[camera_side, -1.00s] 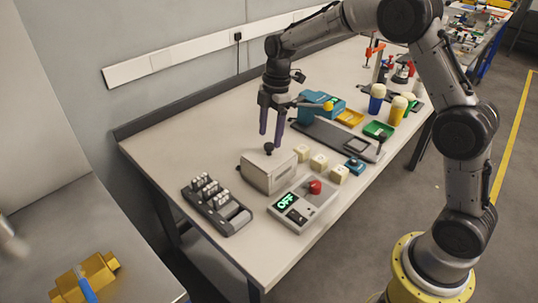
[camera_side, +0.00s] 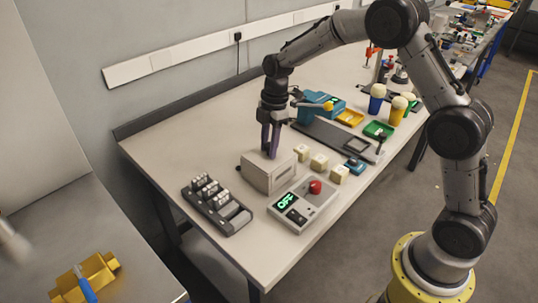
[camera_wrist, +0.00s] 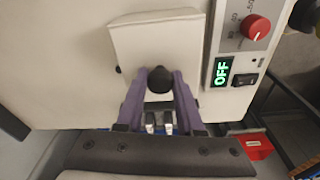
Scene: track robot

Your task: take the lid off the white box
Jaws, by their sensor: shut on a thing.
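The white box (camera_side: 268,178) stands on the table, closed by its lid (camera_wrist: 158,38). The lid has a round black knob (camera_wrist: 160,79). In the wrist view the purple fingers of my gripper (camera_wrist: 160,82) are on both sides of the knob, shut on it. In the side view my gripper (camera_side: 271,155) points straight down onto the box top, and the fingers hide the knob. The lid lies flat on the box, and no gap shows under it.
A control unit with a lit OFF display (camera_side: 286,200) and a red knob (camera_side: 315,187) is close to the box. A dark rack (camera_side: 217,205) stands to the left. Several cream cubes (camera_side: 319,162) and a blue button block (camera_side: 354,166) are to the right.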

